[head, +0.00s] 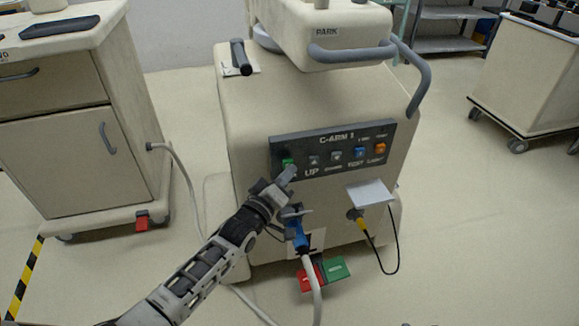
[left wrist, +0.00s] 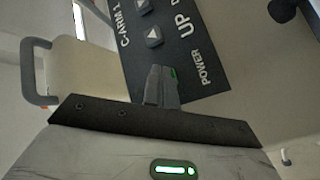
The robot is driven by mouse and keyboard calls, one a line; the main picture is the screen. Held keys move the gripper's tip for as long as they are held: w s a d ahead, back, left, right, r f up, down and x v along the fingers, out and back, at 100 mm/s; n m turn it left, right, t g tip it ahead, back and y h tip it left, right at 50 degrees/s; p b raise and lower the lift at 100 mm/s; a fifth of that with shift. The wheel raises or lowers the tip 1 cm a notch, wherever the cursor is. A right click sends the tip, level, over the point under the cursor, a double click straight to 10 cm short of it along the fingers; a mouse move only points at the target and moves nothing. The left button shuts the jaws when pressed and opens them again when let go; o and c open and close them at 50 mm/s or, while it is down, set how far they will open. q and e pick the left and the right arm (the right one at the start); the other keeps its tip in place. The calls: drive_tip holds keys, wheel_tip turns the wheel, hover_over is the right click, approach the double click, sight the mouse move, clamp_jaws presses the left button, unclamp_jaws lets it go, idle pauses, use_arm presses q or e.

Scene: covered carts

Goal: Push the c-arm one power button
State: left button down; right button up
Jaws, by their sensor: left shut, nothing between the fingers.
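The C-arm one unit is a cream cart (head: 240,110) with a dark control panel (head: 330,147) marked "C-ARM 1" on its front. The green power button (head: 287,162) is at the panel's left end, with grey, blue and orange buttons to its right. My left gripper (head: 289,171) is shut and empty, its tips at the green button's lower edge. In the left wrist view the shut fingers (left wrist: 160,72) point at the panel beside the "POWER" label, and a sliver of green shows at their tips. Whether they touch the button cannot be told. My right gripper is out of view.
A blue plug with a white cable (head: 298,232) sits just below my left gripper. A small light tray (head: 370,193) and a yellow connector (head: 354,214) are to its right. Red and green pedals (head: 323,272) lie below. Another cart (head: 60,140) stands left.

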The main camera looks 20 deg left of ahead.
use_arm(q)
drive_tip(key=shift+s+d+p, duration=0.3)
drive_tip(key=shift+s+p, duration=0.1)
drive_tip(key=shift+s, duration=0.15)
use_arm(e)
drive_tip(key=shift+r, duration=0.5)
